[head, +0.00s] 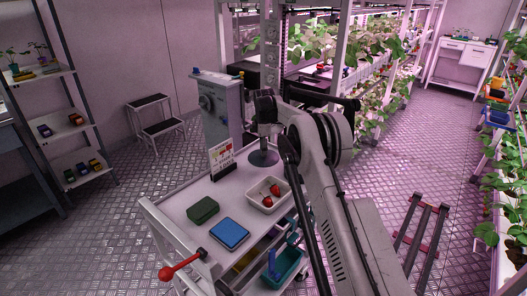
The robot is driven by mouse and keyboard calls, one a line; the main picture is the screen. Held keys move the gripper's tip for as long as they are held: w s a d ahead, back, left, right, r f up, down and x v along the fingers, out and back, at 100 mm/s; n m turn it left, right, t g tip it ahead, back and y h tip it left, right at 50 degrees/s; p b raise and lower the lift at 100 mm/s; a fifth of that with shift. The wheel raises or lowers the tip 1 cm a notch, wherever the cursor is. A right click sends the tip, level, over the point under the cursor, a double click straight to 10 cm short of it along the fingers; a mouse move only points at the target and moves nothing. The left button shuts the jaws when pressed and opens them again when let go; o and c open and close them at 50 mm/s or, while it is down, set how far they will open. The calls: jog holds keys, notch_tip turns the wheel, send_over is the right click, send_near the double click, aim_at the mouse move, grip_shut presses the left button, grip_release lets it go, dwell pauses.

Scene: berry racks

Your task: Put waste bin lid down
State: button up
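In the head view my arm reaches over the trolley, and my gripper (265,131) points down at its far end. Directly below the gripper is a round, dark grey disc (257,159), which looks like the waste bin lid. The gripper's end appears to meet the middle of the disc, but its fingers are too small and dark to tell open from shut. I cannot tell whether the disc rests on something or hangs in the gripper. No bin body shows clearly beneath it.
The white trolley (180,207) carries a green box (203,209), a blue box (230,233), a white tray (252,202) with red berries and a small sign (221,158). A teal bin (290,268) sits lower. A grey cabinet (218,110) stands behind. Plant racks (345,60) are beyond.

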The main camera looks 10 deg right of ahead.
jog(key=s+r+m, duration=0.1)
jog(key=s+r, duration=0.3)
jog(key=r, duration=0.4)
jog(key=s+r+m+t, duration=0.1)
jog(key=s+r+m, duration=0.15)
jog(key=r, duration=0.55)
jog(key=s+r+m, duration=0.1)
jog(key=s+r, duration=0.3)
jog(key=r, duration=0.5)
jog(key=s+r+m+t, duration=0.1)
jog(key=s+r+m, duration=0.15)
jog(key=s, duration=0.65)
jog(key=s+r+m+t, duration=0.15)
jog(key=s+r, duration=0.25)
jog(key=s, duration=0.4)
jog(key=s+f+m+t, duration=0.1)
jog(key=s+f+m, duration=0.1)
jog(key=s, duration=0.8)
jog(key=s+f+m+t, duration=0.1)
jog(key=s+f+m, duration=0.2)
jog(key=s, duration=0.8)
jog(key=s+f+m+t, duration=0.1)
jog(key=s+f+m, duration=0.2)
jog(key=s, duration=0.7)
notch_tip(320, 180, down, 3)
jog(key=shift+s+r, duration=0.2)
jog(key=shift+s, duration=0.05)
